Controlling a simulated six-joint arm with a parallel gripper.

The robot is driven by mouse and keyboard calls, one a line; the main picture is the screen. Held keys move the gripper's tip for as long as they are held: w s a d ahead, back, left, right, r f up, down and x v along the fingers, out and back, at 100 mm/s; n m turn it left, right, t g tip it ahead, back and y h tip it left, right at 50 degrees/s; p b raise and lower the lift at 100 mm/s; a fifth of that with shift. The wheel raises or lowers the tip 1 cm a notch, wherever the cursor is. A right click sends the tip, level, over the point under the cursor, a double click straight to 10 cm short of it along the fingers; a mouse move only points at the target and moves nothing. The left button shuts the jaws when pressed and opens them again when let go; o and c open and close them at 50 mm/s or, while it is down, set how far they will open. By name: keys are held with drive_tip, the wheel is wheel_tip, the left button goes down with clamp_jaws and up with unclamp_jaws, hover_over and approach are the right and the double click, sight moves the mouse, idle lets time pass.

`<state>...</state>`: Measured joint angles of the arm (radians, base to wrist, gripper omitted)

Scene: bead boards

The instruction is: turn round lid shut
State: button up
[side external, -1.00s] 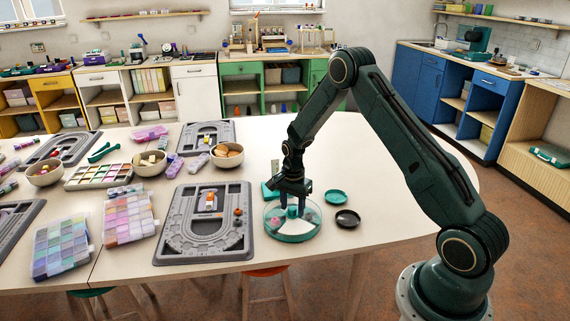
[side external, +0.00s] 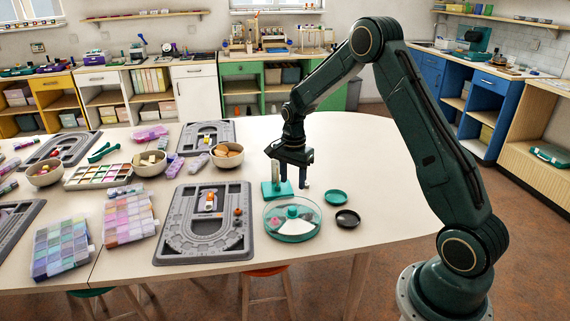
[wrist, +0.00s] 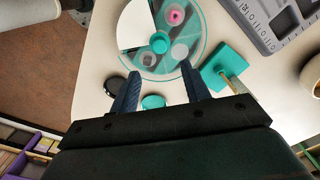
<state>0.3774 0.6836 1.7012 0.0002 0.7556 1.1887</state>
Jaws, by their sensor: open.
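A round teal box (side external: 293,235) stands on the table, right of the nearest bead board. It has a clear round top with a white wedge (side external: 281,227) and a teal knob (side external: 293,211) in its middle. A pink item shows inside it. In the wrist view the knob (wrist: 160,42) and the white wedge (wrist: 134,27) are plain, and the pink item (wrist: 175,15) lies near the far rim. My gripper (side external: 290,186) is open and empty, raised above the table behind the box. It is apart from the knob. In the wrist view its fingers (wrist: 161,70) point towards the box.
A teal block with an upright post (side external: 272,189) stands just behind the box, close to my gripper. A small teal dish (side external: 336,197) and a black dish (side external: 347,218) lie to the right. A grey bead board (side external: 180,246) lies close on the left. The table's right side is clear.

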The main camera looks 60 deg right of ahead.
drive_tip(key=shift+r, duration=1.7)
drive_tip(key=s+a+r+n+t, duration=0.1)
drive_tip(key=s+a+r+n, duration=0.4)
drive_tip(key=r, duration=0.3)
drive_tip(key=s+a+r+n+t, duration=0.2)
drive_tip(key=s+a+r+n, duration=0.3)
drive_tip(key=r, duration=0.4)
drive_tip(key=s+a+r+n+t, duration=0.1)
drive_tip(key=s+a+n, duration=0.3)
drive_tip(key=s, duration=0.5)
drive_tip(key=s+a+r+n+t, duration=0.1)
drive_tip(key=s+a+n, duration=0.3)
drive_tip(key=s, duration=0.4)
drive_tip(key=shift+s+t, duration=0.3)
drive_tip(key=shift+s, duration=0.1)
